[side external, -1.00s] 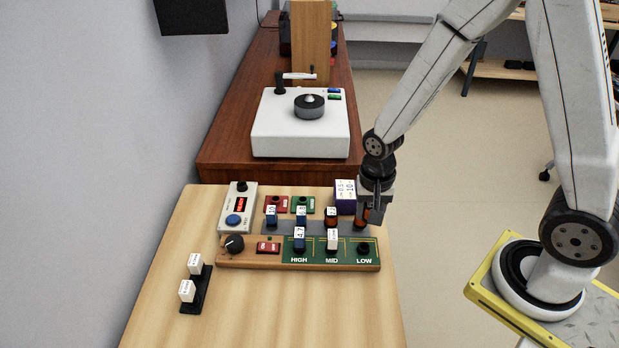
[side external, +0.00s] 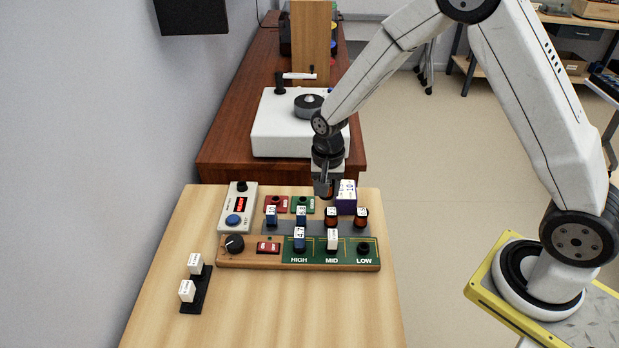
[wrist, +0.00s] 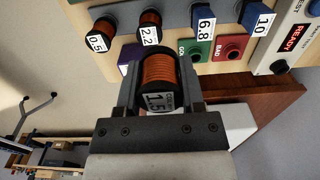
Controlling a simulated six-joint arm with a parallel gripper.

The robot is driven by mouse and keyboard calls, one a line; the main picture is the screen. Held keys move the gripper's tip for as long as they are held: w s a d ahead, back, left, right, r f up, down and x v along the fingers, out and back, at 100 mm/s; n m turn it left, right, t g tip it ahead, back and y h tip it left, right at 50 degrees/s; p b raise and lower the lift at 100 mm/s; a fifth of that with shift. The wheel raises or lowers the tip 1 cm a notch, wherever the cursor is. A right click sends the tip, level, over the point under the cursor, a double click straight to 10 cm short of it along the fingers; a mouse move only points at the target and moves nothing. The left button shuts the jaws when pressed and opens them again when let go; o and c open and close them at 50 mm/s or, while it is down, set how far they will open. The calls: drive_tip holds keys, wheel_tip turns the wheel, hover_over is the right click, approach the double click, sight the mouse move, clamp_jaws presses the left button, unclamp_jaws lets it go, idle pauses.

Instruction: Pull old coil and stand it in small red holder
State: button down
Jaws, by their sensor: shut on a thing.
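My gripper (side external: 326,192) is shut on a copper-wound coil (wrist: 160,72) with a black end marked 1.5. It holds the coil in the air beside the purple box, right of the two small holders. The small red holder (side external: 277,204), marked BAD in the wrist view (wrist: 229,47), shows an empty dark hole. The green holder (side external: 303,205) stands next to it, also with a hole showing. On the green board (side external: 348,261), a blue coil (side external: 299,243) stands at HIGH and a white-labelled coil (side external: 333,240) at MID. The LOW socket (side external: 364,249) is empty.
A grey rack (side external: 286,229) behind the board holds blue and copper coils. The purple box (side external: 346,197) stands close to my gripper. A tester (side external: 237,207) is at left. A black stand (side external: 197,290) with white-labelled pieces is at front left. Bare wood lies in front.

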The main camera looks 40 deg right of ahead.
drive_tip(key=w+a+f, duration=0.2)
drive_tip(key=w, duration=1.4)
drive_tip(key=shift+a, duration=0.4)
drive_tip(key=shift+w+f, duration=0.1)
drive_tip(key=shift+f, duration=0.05)
drive_tip(key=shift+f, duration=3.35)
drive_tip(key=shift+f, duration=1.05)
idle(0.4)
drive_tip(key=shift+c, duration=0.6)
unclamp_jaws()
drive_tip(key=shift+r, duration=0.15)
